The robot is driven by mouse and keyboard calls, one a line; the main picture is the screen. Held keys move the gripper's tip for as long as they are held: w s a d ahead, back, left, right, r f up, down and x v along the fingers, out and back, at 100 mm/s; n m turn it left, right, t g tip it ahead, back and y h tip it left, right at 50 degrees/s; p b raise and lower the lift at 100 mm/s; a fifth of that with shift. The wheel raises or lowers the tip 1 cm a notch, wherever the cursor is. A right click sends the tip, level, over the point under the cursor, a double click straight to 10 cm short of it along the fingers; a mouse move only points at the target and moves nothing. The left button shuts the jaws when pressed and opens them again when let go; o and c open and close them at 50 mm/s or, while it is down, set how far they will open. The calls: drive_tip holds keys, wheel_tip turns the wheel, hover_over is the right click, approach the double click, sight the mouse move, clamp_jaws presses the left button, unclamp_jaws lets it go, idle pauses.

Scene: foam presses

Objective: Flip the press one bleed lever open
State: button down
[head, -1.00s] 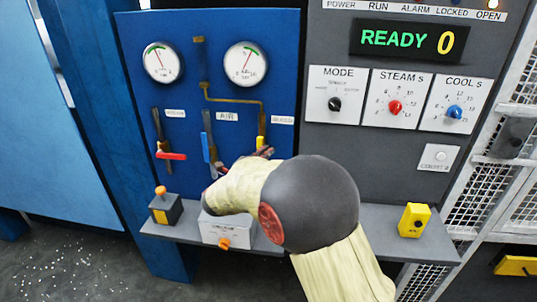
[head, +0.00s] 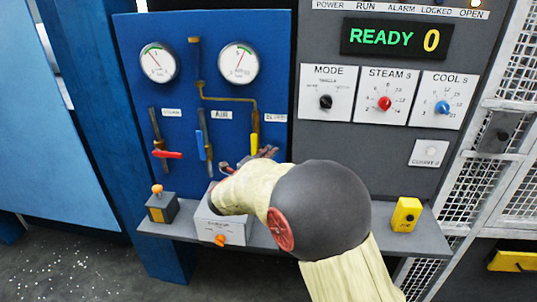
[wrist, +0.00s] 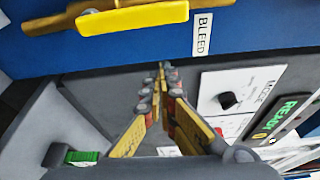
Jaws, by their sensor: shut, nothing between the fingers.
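The bleed lever (head: 254,143) has a yellow handle and sits at the lower end of a brass pipe on the blue panel. In the head view its handle points roughly up and down, in line with the pipe. In the wrist view the yellow handle (wrist: 135,17) lies along the top edge, beside the BLEED label (wrist: 202,34). My gripper (wrist: 162,70) is shut and empty, its fingertips together below the handle in that picture and apart from it. In the head view my gripper (head: 268,153) is just below the lever, partly hidden by my arm.
A red lever (head: 167,154) lies crosswise and a blue lever (head: 200,145) stands upright to the left. Below is a grey shelf (head: 385,236) with a grey box (head: 220,227), an orange-knobbed box (head: 161,208) and a yellow box (head: 406,214). The READY display (head: 395,39) is at upper right.

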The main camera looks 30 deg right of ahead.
drive_tip(key=p+v, duration=0.1)
drive_tip(key=v, duration=0.7)
drive_tip(key=shift+w+a+f, duration=0.15)
drive_tip(key=shift+f, duration=0.1)
